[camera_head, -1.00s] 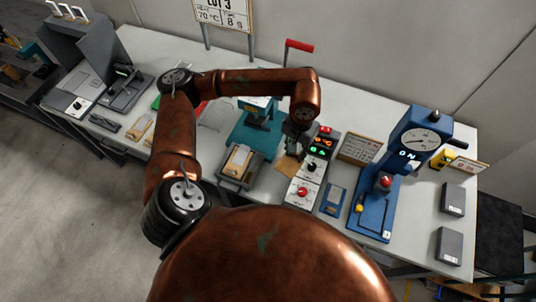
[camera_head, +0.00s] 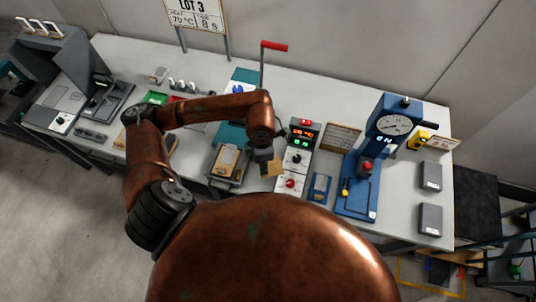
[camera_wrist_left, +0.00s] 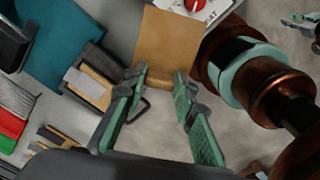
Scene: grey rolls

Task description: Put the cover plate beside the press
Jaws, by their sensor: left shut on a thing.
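A flat tan plate (camera_wrist_left: 168,45), which I take as the cover plate, is held at its near end between the green fingers of my left gripper (camera_wrist_left: 161,82). In the head view the left gripper (camera_head: 264,154) is over the table's front part, with the tan plate (camera_head: 275,169) showing just beside it. A teal press (camera_head: 232,132) with a red-handled lever stands behind my forearm, partly hidden. Its teal base (camera_wrist_left: 62,40) shows at the wrist view's upper left. Greenish fingertips at the wrist view's upper right look like my right gripper (camera_wrist_left: 306,26), cut off.
A dark tray (camera_head: 224,166) with a tan block lies left of the gripper. A control box (camera_head: 297,158) with knobs and lit displays stands right of it. Further right are a small blue case (camera_head: 320,187) and a blue gauge machine (camera_head: 358,190). Grey boxes (camera_head: 430,176) lie at the right.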

